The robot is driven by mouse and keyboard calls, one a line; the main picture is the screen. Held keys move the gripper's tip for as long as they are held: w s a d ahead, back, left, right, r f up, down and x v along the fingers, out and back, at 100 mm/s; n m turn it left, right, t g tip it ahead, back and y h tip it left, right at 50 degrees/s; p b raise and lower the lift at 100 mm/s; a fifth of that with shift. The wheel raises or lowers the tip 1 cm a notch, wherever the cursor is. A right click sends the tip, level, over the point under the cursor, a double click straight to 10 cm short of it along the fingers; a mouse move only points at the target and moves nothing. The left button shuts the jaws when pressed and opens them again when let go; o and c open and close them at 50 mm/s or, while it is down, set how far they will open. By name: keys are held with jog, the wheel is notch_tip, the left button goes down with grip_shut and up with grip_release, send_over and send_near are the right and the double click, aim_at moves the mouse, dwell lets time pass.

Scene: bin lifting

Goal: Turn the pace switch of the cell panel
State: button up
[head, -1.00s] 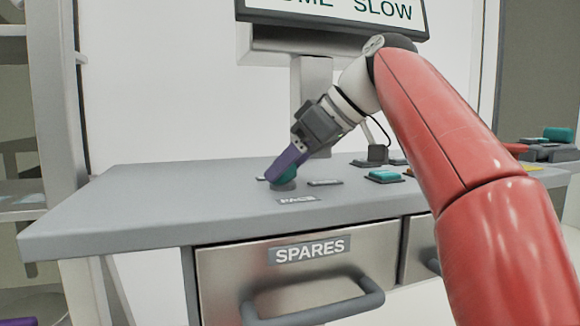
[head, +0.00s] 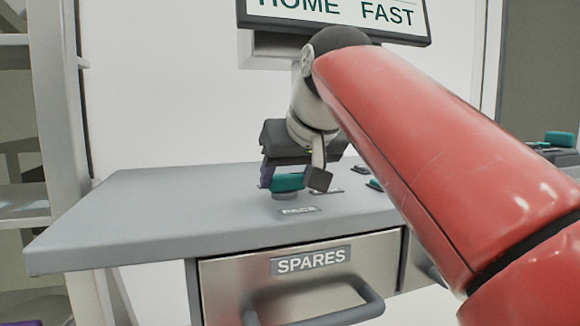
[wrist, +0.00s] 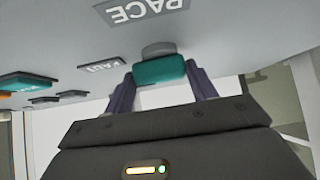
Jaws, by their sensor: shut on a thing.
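The pace switch (head: 287,184) is a teal knob on a round grey base on the panel top, behind the PACE label (head: 298,211). My gripper (head: 290,182) is at the knob, with its fingers to either side. In the wrist view the teal knob (wrist: 158,70) sits between the two dark purple fingers (wrist: 160,88), and the jaws are shut on it. The PACE label (wrist: 143,8) also shows there, upside down. The screen (head: 338,12) above the panel reads HOME FAST; its upper part is cut off.
The grey panel top (head: 130,220) is clear to the left of the switch. A SPARES drawer (head: 310,275) with a bar handle is below. Other panel buttons, one teal (wrist: 25,82) and one orange, are partly hidden by my arm in the head view. A shelf stands at the left.

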jog(key=shift+m, duration=0.3)
jog(key=o, duration=1)
jog(key=p+v, duration=0.1)
jog(key=v, duration=0.7)
jog(key=shift+a, duration=0.2)
